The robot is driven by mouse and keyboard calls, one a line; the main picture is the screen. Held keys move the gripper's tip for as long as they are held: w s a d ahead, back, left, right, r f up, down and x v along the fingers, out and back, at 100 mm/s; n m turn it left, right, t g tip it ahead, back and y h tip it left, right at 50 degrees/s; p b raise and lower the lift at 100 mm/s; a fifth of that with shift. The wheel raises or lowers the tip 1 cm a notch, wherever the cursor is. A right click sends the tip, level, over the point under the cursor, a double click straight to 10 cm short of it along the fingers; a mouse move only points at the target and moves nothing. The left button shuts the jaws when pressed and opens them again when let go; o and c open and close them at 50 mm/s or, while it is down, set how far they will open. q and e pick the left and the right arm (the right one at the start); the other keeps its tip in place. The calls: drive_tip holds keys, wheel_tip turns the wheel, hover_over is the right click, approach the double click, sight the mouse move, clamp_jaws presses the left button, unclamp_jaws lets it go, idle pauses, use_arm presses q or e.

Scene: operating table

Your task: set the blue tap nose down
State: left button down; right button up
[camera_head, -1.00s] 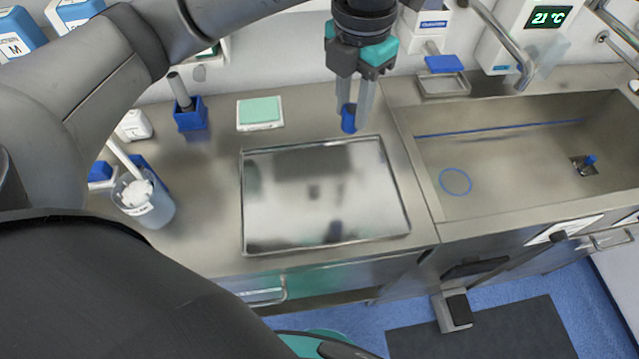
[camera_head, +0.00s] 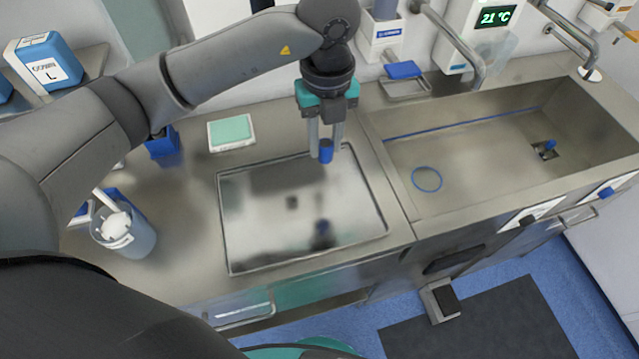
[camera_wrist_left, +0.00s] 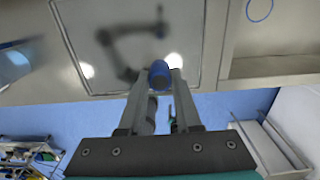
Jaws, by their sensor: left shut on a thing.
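My left gripper (camera_head: 326,145) is shut on the blue tap (camera_head: 326,152), a short blue cylinder between its fingertips. The gripper points down, and the tap overlaps the back right part of the shiny steel tray (camera_head: 255,215) in the head view. Its dark reflection shows lower on the tray, apart from the tap. In the left wrist view the tap (camera_wrist_left: 159,74) sits between the fingers (camera_wrist_left: 158,85), with its rounded blue end showing. Which end is the nose is too small to tell. My right gripper is not in view.
The sink (camera_head: 470,160) lies right of the tray, with a blue ring (camera_head: 427,179) inside. A green pad (camera_head: 231,132), a blue holder (camera_head: 163,143) and a beaker (camera_head: 124,232) stand to the left. The tray surface is clear.

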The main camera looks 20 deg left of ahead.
use_arm(q)
wheel_tip(320, 180, down, 9)
drive_tip(key=shift+r, duration=0.1)
drive_tip(key=shift+f+b, duration=0.3)
drive_tip(key=shift+f, duration=1.75)
drive_tip(key=shift+f, duration=0.15)
drive_tip(key=c, duration=0.6)
unclamp_jaws()
